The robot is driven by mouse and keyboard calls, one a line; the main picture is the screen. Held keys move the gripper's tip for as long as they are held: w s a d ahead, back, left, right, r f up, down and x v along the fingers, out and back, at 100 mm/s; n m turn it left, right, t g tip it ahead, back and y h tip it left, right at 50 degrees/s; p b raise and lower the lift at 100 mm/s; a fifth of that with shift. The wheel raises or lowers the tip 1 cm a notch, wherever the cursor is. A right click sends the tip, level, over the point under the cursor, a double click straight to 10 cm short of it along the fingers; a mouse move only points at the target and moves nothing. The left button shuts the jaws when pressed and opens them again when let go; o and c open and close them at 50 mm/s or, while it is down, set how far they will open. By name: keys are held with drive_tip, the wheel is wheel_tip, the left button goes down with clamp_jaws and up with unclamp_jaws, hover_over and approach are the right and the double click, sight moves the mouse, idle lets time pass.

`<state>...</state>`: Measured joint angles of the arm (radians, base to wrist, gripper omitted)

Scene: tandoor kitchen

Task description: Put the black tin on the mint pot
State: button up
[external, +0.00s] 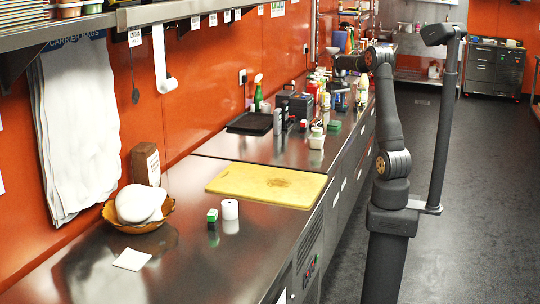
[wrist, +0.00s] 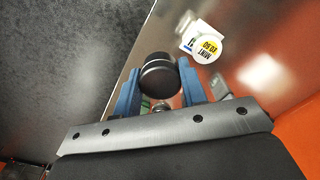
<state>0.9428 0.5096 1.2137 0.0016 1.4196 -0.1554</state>
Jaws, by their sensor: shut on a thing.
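The black tin (wrist: 160,78) is a short dark cylinder, held between the two blue fingers of my gripper (wrist: 159,68) in the wrist view. The mint pot (wrist: 207,46) shows there as a round white lid with "MINT" printed on it, on the steel counter. It lies just beyond and to the right of the tin in the picture, apart from it. In the external view my gripper is over the far part of the counter, small and partly hidden by my arm. I cannot surely pick out the tin or pot there.
Bottles, dark boxes and small tubs crowd the far counter (external: 240,150). A green bottle (external: 258,97) stands near the wall. A yellow board (external: 267,185) lies nearer. The wrist view shows the counter edge and dark floor (wrist: 70,60) left of the tin.

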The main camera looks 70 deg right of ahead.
hover_over(317, 128)
wheel_tip(317, 128, down, 6)
drive_tip(key=shift+s+r, duration=0.1)
drive_tip(key=shift+r, duration=0.1)
drive_tip(key=shift+f, duration=2.05)
drive_tip(key=shift+f, duration=0.15)
drive_tip(key=o, duration=1)
wheel_tip(317, 128, up, 12)
drive_tip(key=shift+r, duration=0.2)
